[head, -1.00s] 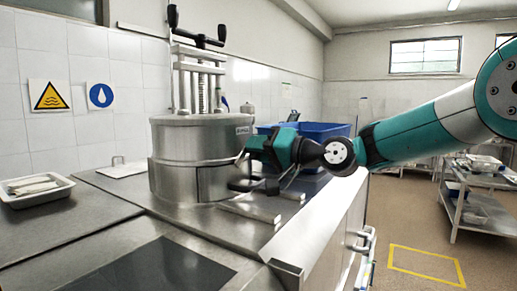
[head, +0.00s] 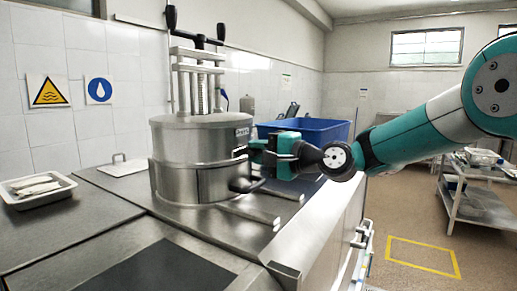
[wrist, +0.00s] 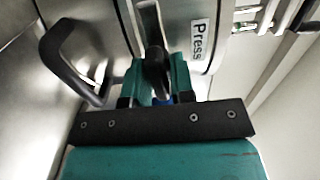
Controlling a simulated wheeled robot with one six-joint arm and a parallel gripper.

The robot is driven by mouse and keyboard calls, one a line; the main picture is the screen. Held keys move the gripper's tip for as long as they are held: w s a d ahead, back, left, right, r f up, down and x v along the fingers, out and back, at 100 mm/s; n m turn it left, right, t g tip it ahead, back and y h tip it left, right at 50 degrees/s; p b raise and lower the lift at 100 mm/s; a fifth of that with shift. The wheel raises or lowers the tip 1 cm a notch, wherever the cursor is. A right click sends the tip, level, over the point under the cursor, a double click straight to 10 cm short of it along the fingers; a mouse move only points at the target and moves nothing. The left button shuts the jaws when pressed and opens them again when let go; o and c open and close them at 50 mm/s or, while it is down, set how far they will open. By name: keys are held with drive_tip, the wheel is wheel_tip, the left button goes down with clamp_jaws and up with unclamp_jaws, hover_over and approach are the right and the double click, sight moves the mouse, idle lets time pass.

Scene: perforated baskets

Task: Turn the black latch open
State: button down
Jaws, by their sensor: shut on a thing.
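The black latch (wrist: 154,66) is on the side of the round steel press (wrist: 178,20), just left of the "Press" label, in the wrist view. My gripper (wrist: 156,80) is shut on the latch, with one teal finger on each side of it. In the head view my gripper (head: 257,152) reaches the right side of the press (head: 190,150) from the right. The latch is mostly hidden there by the gripper, with a small dark part showing at its tip.
A dark loop handle (wrist: 72,52) sticks out left of the latch, close to my gripper; it also shows below the gripper in the head view (head: 246,185). A blue basket (head: 325,130) stands behind. A white tray (head: 38,190) is at far left. The front counter is clear.

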idle(0.5)
drive_tip(key=c, duration=1.1)
unclamp_jaws()
drive_tip(key=shift+s+d+f, duration=0.1)
drive_tip(key=shift+s+d, duration=0.05)
drive_tip(key=shift+d, duration=0.15)
drive_tip(key=shift+b+v, duration=4.05)
drive_tip(key=shift+v, duration=4.35)
drive_tip(key=shift+a, duration=0.1)
